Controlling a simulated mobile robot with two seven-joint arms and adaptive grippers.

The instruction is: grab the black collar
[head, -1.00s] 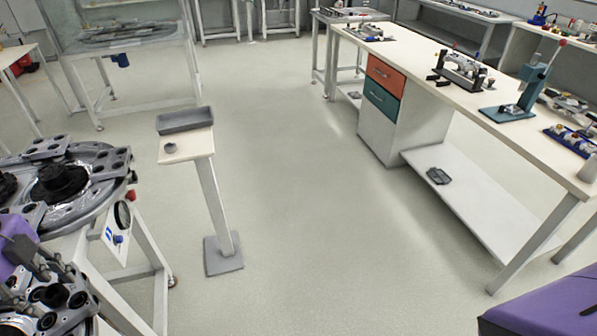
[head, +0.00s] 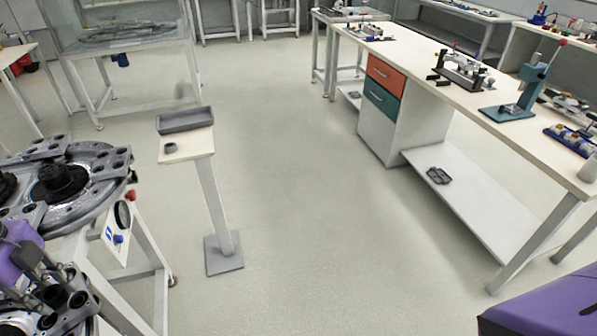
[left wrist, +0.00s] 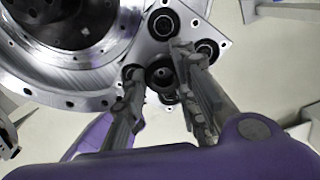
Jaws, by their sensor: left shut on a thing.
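My left gripper (head: 50,285) is at the lower left of the head view, over the nearest plate of the ring track. In the left wrist view, its two grey fingers (left wrist: 158,84) stand on either side of a black collar (left wrist: 162,74) and are shut on it. The collar is at the corner plate (left wrist: 180,48), among other black round parts. I cannot tell whether it is clear of the plate. My right gripper is not in view.
The ring track (head: 100,205) carries several grey plates and a large black hub (head: 60,183). A narrow stand (head: 205,148) holds a grey tray (head: 185,119) and a small dark ring (head: 170,148). A long workbench (head: 440,95) is on the right. The middle floor is clear.

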